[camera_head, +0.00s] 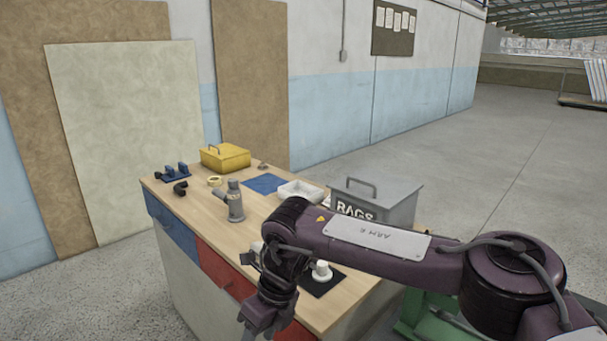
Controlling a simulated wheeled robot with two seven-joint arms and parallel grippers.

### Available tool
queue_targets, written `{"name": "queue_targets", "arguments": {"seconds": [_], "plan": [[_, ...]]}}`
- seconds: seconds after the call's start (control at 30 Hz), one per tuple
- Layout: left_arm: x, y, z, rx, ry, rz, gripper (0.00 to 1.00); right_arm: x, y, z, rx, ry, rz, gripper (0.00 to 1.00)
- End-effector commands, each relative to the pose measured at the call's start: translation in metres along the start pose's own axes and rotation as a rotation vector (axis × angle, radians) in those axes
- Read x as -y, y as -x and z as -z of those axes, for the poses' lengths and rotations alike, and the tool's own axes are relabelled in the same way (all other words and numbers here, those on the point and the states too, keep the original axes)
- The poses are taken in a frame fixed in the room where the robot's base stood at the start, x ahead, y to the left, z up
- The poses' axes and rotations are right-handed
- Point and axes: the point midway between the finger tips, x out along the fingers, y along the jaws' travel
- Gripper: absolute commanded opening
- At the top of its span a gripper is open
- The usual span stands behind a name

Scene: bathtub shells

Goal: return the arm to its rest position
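My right arm reaches in from the right edge, over the near right part of the workbench (165,196). Its gripper (260,318) hangs pointing down at the bench's front side, in front of the red drawer. The fingertips are dark and small, and I cannot tell whether they are apart or closed. I see nothing clearly held in them. My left arm and gripper are not in view.
A white fitting (322,271) stands on a black mat (325,285) just right of the gripper. A grey RAGS bin (398,203), white tray (298,192), grey pipe fitting (235,205) and yellow box (225,156) stand on the bench. Floor left of the bench is clear.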

Motion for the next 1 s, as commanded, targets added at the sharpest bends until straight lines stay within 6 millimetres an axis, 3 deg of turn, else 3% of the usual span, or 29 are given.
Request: {"name": "queue_targets", "arguments": {"seconds": [0.17,0.33,0.47,0.57,0.67,0.77,0.9,1.0], "plan": [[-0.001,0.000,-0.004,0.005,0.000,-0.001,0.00,-0.026,-0.043,-0.023,0.116,-0.162,-0.174,0.50],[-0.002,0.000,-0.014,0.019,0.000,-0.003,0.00,-0.044,-0.089,-0.052,0.265,-0.492,-0.418,0.50],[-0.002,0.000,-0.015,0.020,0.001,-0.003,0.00,-0.033,-0.126,-0.063,0.361,-0.852,-0.602,0.50],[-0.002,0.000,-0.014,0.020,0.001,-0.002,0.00,-0.008,-0.160,-0.056,0.413,-1.167,-0.720,0.50],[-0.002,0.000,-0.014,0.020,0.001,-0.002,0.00,0.025,-0.205,-0.029,0.447,-1.513,-0.806,0.50],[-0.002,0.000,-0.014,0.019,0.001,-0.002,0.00,0.059,-0.256,0.017,0.469,-1.865,-0.851,0.50],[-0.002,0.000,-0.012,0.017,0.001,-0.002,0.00,0.088,-0.320,0.097,0.486,-2.277,-0.849,0.50],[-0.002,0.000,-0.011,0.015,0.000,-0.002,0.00,0.099,-0.362,0.161,0.495,-2.538,-0.812,0.50]]}}
